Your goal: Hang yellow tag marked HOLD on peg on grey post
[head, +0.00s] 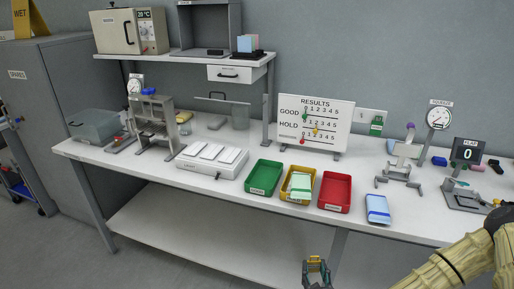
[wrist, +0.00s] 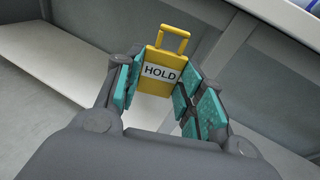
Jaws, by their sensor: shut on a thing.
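My gripper (head: 317,271) is low in front of the bench's front edge in the head view. It is shut on the yellow tag (wrist: 155,86), which is held upright between the teal finger pads (wrist: 160,88) in the wrist view. The tag has a white label reading HOLD and a yellow loop at its top, clear of the fingers. In the head view the tag (head: 316,261) is a small yellow patch between the fingers. I cannot pick out a grey post with a peg for certain in either view.
The white bench (head: 225,196) carries green (head: 264,177), yellow (head: 297,197) and red (head: 335,192) trays near its front edge. A results board (head: 315,122) stands behind them. A bench leg (head: 338,254) is just right of my gripper. A lower shelf (head: 215,232) lies to the left.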

